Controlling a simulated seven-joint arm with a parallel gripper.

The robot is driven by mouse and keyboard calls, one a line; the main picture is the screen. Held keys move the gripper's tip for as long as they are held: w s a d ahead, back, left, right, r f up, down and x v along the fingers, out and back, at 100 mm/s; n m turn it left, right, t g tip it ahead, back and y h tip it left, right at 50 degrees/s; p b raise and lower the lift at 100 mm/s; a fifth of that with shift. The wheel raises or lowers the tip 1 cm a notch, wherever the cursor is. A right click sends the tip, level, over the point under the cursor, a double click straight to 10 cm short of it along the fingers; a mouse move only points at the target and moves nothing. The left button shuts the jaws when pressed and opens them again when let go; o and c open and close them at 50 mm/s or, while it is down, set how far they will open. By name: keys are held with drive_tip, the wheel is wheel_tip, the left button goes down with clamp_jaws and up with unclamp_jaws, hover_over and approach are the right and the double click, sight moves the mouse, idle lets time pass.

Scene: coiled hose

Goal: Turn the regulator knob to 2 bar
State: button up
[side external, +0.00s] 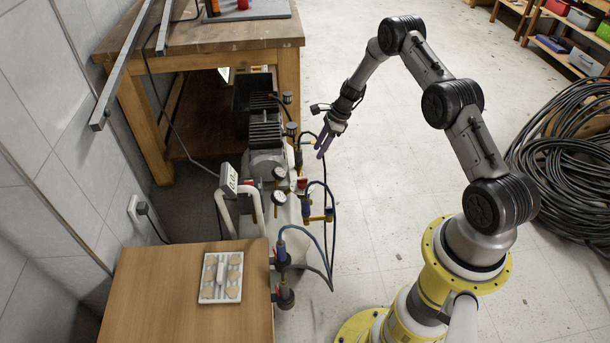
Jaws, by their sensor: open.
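A compressor (268,163) with a ribbed dark motor and a pale tank stands between the workbench and the wooden table. Round gauges (279,198) sit on its near end; their needles are too small to read. A small red part (302,183) sits beside the gauges, and a dark round knob-like part (285,298) hangs below the blue fitting by the table. I cannot tell which is the regulator knob. A digital display (229,179) stands at the left, its digits unclear. My gripper (322,150) is open and empty, pointing down, above and right of the gauges, apparently apart from them.
Blue and dark hoses (330,235) loop right of the compressor. A wooden table (140,295) with a white tray (212,277) is in front. A workbench (200,38) stands behind. A large coiled hose (565,150) lies right. The floor between is clear.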

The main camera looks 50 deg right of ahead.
sight(305, 178)
drive_tip(key=x, duration=1.3)
drive_tip(key=shift+a+r, duration=0.1)
drive_tip(key=shift+a, duration=0.05)
clamp_jaws()
